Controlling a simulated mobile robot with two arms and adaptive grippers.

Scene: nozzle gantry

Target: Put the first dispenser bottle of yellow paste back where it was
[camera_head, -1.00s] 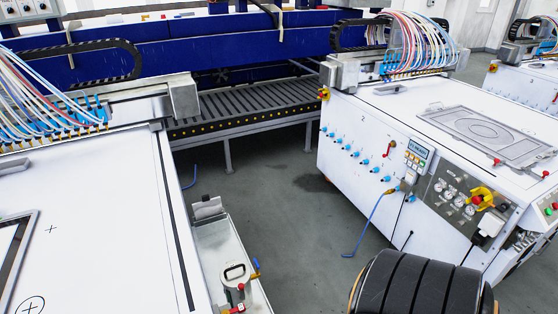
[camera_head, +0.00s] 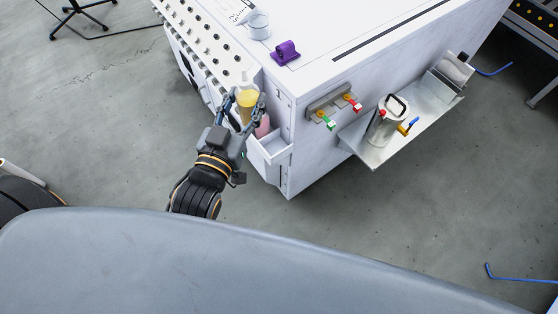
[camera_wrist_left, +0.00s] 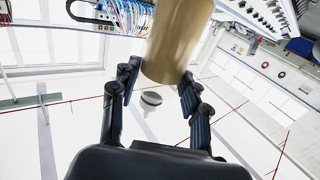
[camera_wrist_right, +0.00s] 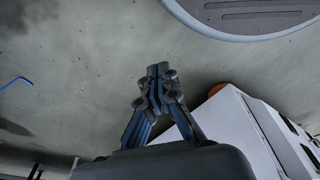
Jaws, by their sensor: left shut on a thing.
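The dispenser bottle of yellow paste (camera_head: 246,101) has a clear upper part and yellow contents. My left gripper (camera_head: 249,103) is shut on it and holds it beside the corner of the white machine, by a small white open bin (camera_head: 272,158). In the left wrist view the bottle (camera_wrist_left: 178,40) shows as a tan cylinder between the fingers. A pink bottle (camera_head: 263,127) stands at the bin, partly hidden behind the gripper. I cannot tell whether the yellow bottle touches the bin. My right gripper (camera_wrist_right: 158,75) shows only in the right wrist view, its fingers together and empty.
The white machine top (camera_head: 330,35) carries a purple tape dispenser (camera_head: 286,52) and a clear cup (camera_head: 258,25). A metal shelf (camera_head: 372,152) with a metal canister (camera_head: 388,120) juts out at right. Grey floor lies around.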

